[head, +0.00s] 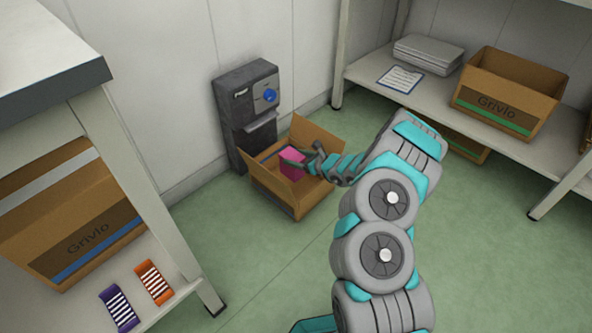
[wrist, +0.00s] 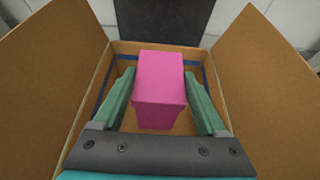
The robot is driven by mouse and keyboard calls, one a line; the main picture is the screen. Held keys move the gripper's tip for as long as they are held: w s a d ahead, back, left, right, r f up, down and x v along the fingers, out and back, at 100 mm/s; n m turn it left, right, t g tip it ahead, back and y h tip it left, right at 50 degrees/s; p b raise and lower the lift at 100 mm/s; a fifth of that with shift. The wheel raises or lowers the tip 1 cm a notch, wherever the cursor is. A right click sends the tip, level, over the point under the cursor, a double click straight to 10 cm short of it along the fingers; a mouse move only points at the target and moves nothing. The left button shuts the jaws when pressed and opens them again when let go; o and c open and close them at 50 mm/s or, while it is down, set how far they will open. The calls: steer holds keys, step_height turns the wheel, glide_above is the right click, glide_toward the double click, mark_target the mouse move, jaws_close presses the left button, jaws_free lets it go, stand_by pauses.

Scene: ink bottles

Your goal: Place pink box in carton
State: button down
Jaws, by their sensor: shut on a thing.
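The pink box (head: 291,162) is between the fingers of my gripper (head: 306,162). In the wrist view the pink box (wrist: 159,84) sits between the two green fingers of my gripper (wrist: 159,98), which are shut on it. The open carton (head: 282,190) stands on the floor with its flaps spread. My gripper and the pink box are over or within its opening. In the wrist view the carton (wrist: 58,75) surrounds the box, with flaps at left and right. I cannot tell whether the box touches the carton floor.
A dark machine with a blue knob (head: 247,105) stands behind the carton against the wall. A shelf at right holds a Grivlo carton (head: 505,95) and a paper stack (head: 428,54). A shelf at left holds another Grivlo carton (head: 72,215) and striped packs (head: 153,282). Green floor is clear in front.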

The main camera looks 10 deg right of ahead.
steer(key=shift+f+b, duration=0.3)
steer(key=shift+f, duration=2.1)
steer(key=shift+r, duration=0.1)
steer(key=shift+f+b, duration=0.4)
steer(key=shift+f, duration=0.05)
steer(key=shift+f, duration=0.2)
jaws_free()
